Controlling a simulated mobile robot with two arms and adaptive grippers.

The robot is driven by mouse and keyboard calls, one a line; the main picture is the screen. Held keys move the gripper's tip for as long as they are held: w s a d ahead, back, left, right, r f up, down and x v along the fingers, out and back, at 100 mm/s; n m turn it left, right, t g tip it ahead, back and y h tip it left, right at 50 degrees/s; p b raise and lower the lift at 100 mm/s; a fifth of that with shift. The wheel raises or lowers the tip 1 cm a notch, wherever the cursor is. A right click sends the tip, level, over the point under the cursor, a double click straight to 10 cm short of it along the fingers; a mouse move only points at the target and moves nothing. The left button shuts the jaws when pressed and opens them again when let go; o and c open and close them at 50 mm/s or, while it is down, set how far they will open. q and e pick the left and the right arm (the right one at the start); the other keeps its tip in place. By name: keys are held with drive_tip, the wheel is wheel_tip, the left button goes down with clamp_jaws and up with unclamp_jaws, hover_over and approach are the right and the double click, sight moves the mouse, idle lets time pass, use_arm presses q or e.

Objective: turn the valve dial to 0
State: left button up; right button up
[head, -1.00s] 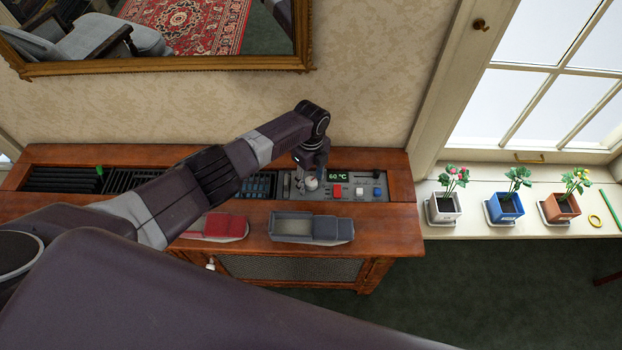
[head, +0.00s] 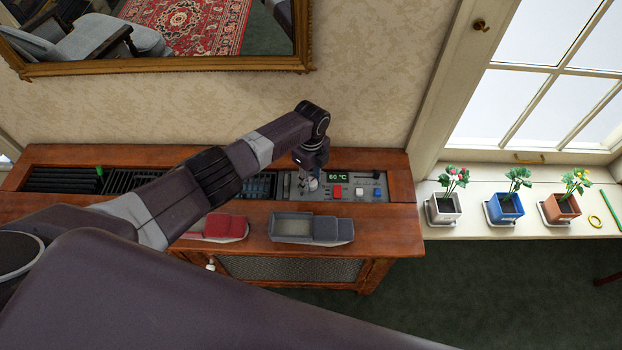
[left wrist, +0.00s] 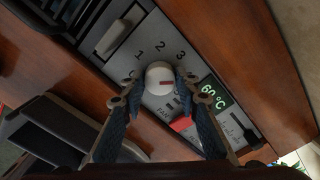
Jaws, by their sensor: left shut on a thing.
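The valve dial (left wrist: 159,78) is a round white knob with a short red mark, set in a grey control panel (left wrist: 190,40). The digits 1, 2 and 3 show around it in the left wrist view; no 0 can be read there. The red mark points right in that view, toward the right-hand finger and away from the digits. My left gripper (left wrist: 159,80) is shut on the dial, with one finger on each side of it. In the head view, the gripper (head: 309,179) partly covers the dial. My right gripper is not in view.
A display reading 60 °C (head: 338,177), a red button (head: 337,191) and sliders sit beside the dial. Potted plants line the sill at right.

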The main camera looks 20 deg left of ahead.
use_arm(q)
drive_tip(key=n, duration=0.8)
drive_tip(key=shift+n+p, duration=0.3)
drive_tip(key=shift+p, duration=0.05)
drive_tip(key=n, duration=0.4)
drive_tip(key=shift+p, duration=0.35)
drive_tip(key=n, duration=0.5)
drive_tip(key=shift+p, duration=0.3)
drive_tip(key=n, duration=0.9)
drive_tip(key=shift+p, duration=0.4)
drive_tip(key=n, duration=0.4)
drive_tip(key=shift+w, duration=0.1)
drive_tip(key=shift+n, duration=2.2)
